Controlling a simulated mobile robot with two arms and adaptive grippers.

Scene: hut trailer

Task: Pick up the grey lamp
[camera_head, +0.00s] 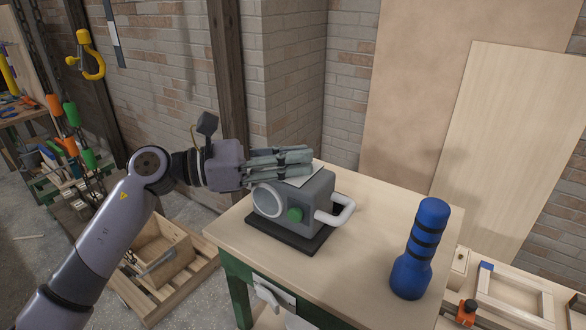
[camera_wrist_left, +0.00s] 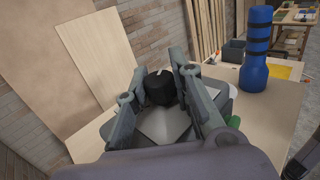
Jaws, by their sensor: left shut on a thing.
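The grey lamp (camera_head: 318,193) is a boxy body with a white-ringed round front, a green knob and a white side handle. It stands on a flat black pad (camera_head: 285,236) on the table. My left gripper (camera_head: 290,162) reaches in from the left at the lamp's top rear, its fingers shut on it. In the left wrist view the fingers (camera_wrist_left: 165,100) flank a black cylindrical part (camera_wrist_left: 160,88) above the lamp's pale top (camera_wrist_left: 165,124). The fingers hide part of the lamp's back. My right gripper is not in view.
A blue flashlight with black bands (camera_head: 420,248) stands upright on the table (camera_head: 362,262), right of the lamp; it also shows in the wrist view (camera_wrist_left: 255,50). A brick wall (camera_head: 290,85) and leaning boards (camera_head: 505,150) are behind. A wooden crate (camera_head: 165,265) sits lower left.

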